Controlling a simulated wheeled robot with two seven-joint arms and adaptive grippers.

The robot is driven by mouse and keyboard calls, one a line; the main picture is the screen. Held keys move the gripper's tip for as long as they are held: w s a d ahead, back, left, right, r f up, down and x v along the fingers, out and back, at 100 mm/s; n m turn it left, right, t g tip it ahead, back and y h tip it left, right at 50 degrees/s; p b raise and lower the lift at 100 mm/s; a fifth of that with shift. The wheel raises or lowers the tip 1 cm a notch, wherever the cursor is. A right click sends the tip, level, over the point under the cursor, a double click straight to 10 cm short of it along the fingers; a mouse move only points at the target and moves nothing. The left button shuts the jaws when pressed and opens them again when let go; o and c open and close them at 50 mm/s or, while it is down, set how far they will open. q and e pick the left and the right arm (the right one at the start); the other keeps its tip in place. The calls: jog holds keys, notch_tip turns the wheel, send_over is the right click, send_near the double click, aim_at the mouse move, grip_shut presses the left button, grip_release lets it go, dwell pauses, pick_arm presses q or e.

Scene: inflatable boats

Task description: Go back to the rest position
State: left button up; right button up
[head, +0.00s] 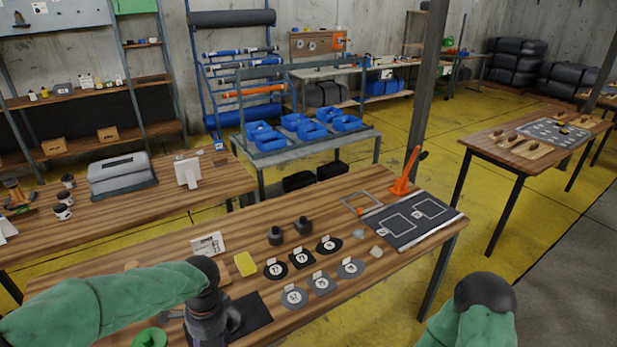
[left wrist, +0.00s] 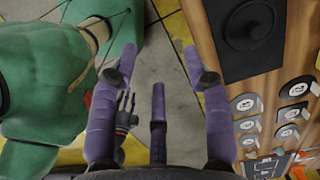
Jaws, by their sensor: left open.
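My left arm comes in from the left in the head view, with the dark wrist and left gripper (head: 207,318) over the near left part of the wooden workbench (head: 160,245). In the left wrist view the purple fingers of the left gripper (left wrist: 158,60) are spread apart with nothing between them. They are beside the bench edge, above the floor. My right arm (head: 470,315) shows at the bottom right of the head view, clear of the bench; its gripper is out of that view. A small dark gripper, apparently my right one (left wrist: 125,112), shows low in the left wrist view, its jaws unclear.
The bench holds a dark square mat (head: 250,312), a yellow sponge (head: 245,263), several round labelled discs (head: 294,297), two dark fittings (head: 276,236), a marked board (head: 415,218) and an orange tool (head: 405,175).

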pick_arm(q)
jog(key=s+d+f+n+h, duration=0.1)
jog(key=d+f+n+h, duration=0.15)
jog(key=d+f, duration=0.45)
jog(key=s+d+f+n+h, duration=0.1)
jog(key=d+f+n, duration=0.15)
jog(key=f, duration=0.85)
jog(key=s+d+f+n+t+h, duration=0.1)
jog(key=s+d+f+n, duration=0.2)
jog(key=s+f+n, duration=0.6)
notch_tip(320, 180, down, 3)
jog(key=shift+r, duration=0.1)
jog(key=shift+d+h, duration=0.1)
jog(key=shift+h, duration=0.15)
jog(key=shift+c, duration=0.9)
jog(key=shift+s, duration=0.1)
